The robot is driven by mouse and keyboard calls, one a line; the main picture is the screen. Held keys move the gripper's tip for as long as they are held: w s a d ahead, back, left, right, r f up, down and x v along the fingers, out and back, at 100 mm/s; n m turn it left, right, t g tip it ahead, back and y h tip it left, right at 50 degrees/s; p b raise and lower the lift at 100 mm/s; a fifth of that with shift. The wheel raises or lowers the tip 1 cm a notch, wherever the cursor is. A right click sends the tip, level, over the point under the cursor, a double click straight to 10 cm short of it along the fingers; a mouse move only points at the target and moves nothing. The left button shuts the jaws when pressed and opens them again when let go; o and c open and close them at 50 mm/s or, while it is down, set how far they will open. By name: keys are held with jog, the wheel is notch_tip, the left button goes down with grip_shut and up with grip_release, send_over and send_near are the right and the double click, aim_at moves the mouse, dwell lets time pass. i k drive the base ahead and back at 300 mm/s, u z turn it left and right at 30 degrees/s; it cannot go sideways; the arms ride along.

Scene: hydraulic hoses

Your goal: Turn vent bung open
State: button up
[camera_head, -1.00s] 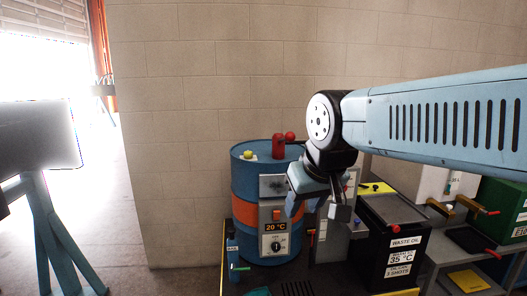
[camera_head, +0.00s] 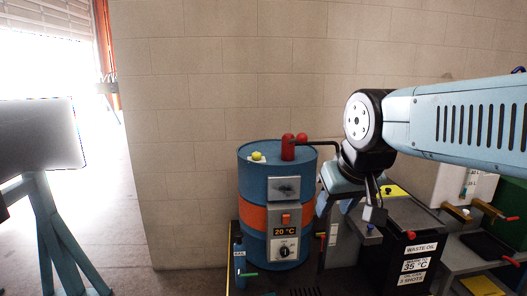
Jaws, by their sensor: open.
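A blue drum (camera_head: 256,190) with an orange band stands against the wall. A small yellow knob (camera_head: 257,156) sits on a pale patch at the left of its top; it looks like the vent bung, but it is too small to tell how it is turned. My gripper (camera_head: 348,211) points down to the right of the drum. It is open, its fingers apart with nothing visible between them. It is well to the right of the yellow knob and lower than the drum top.
A red pump-like fitting (camera_head: 288,150) with a dark spout rises from the drum top, between the yellow knob and my gripper. A black waste oil box (camera_head: 408,240) stands at the right.

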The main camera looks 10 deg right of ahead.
aim_at(256, 156)
jog(key=z, duration=0.3)
jog(key=i, duration=0.9)
jog(key=u, duration=0.5)
